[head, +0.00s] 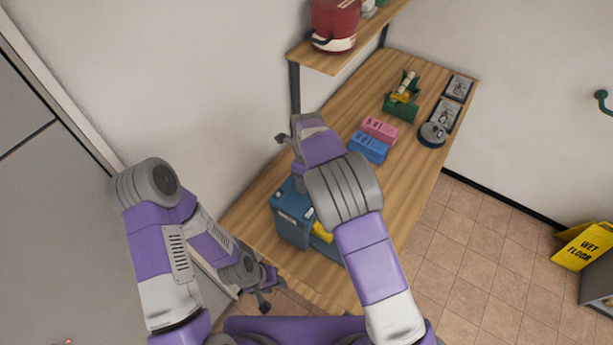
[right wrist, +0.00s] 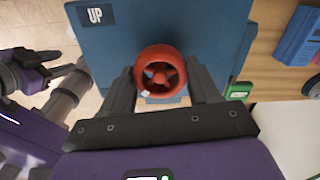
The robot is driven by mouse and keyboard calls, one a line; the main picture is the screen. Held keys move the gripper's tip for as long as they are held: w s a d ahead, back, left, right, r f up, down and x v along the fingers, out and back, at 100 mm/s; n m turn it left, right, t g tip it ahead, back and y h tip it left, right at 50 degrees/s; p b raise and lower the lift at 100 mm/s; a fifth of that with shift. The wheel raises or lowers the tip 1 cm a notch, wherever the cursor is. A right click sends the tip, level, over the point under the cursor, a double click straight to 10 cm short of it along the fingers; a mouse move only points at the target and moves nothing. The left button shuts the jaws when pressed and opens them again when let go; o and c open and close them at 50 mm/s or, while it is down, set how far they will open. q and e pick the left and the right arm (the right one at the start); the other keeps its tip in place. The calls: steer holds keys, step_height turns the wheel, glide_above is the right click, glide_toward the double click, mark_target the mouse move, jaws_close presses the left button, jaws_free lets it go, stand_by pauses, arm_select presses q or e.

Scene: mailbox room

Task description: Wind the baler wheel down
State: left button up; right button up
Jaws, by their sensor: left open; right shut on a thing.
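The blue baler (head: 290,225) stands on the near end of the wooden bench. Its red wheel (right wrist: 160,70) shows in the right wrist view, on the blue baler top (right wrist: 220,30) with an "UP" label (right wrist: 95,15). My right gripper (right wrist: 162,85) has one finger on each side of the wheel and is shut on it. In the head view my right arm hides the wheel and most of that gripper. My left gripper (head: 265,300) is open and empty, low beside the bench's near end, apart from the baler.
Blue (head: 369,147) and pink (head: 380,129) boxes lie on the bench (head: 400,180) beyond the baler. Farther along are a green holder (head: 400,108) and dark devices. A shelf (head: 335,55) with a red pot hangs above. A yellow wet floor sign (head: 585,245) stands right.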

steer(key=o, duration=1)
steer(key=shift+o, duration=0.2)
steer(key=shift+r, duration=0.1)
step_height(320, 180, up, 8)
steer(key=shift+f+b, duration=0.25)
steer(key=shift+b, duration=0.15)
